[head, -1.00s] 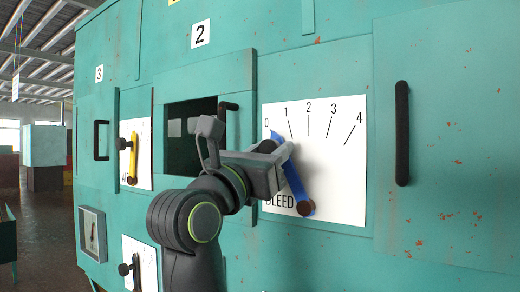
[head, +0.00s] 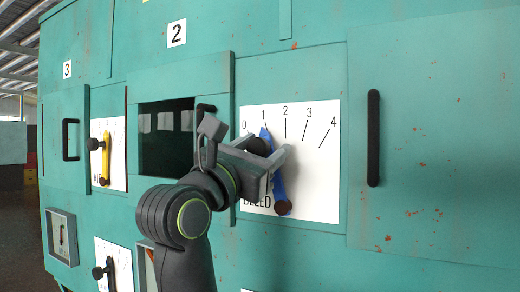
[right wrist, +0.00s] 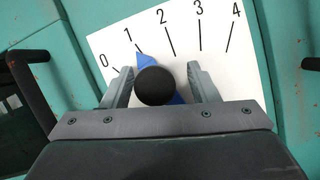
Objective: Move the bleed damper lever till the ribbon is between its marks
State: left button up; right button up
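The bleed damper lever (head: 279,186) is a blue bar on a white BLEED plate (head: 318,180) numbered 0 to 4. It pivots at the bottom, and its tip points near 1. Its black knob (right wrist: 155,86) sticks out between the fingers of my right gripper (head: 263,148). In the right wrist view the gripper (right wrist: 161,84) is open around the knob, with the left finger close to or touching it and a gap at the right finger. I cannot make out the ribbon or its marks for certain. My left gripper is not in view.
A black vertical handle (head: 373,138) stands right of the plate. A dark opening (head: 165,135) marked 2 is at left. Farther left are a yellow lever (head: 106,156), another black lever (head: 110,272) and a small framed window (head: 61,236) with an unclear thin strip.

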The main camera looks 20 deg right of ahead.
jog(key=shift+s+a+f+b, duration=0.15)
jog(key=shift+a+f+b, duration=0.2)
jog(key=shift+a, duration=0.1)
jog(key=b+v, duration=1.5)
jog(key=v, duration=0.1)
jog(key=shift+s+a+r+b, duration=0.15)
jog(key=shift+s+b, duration=0.1)
jog(key=shift+b, duration=0.1)
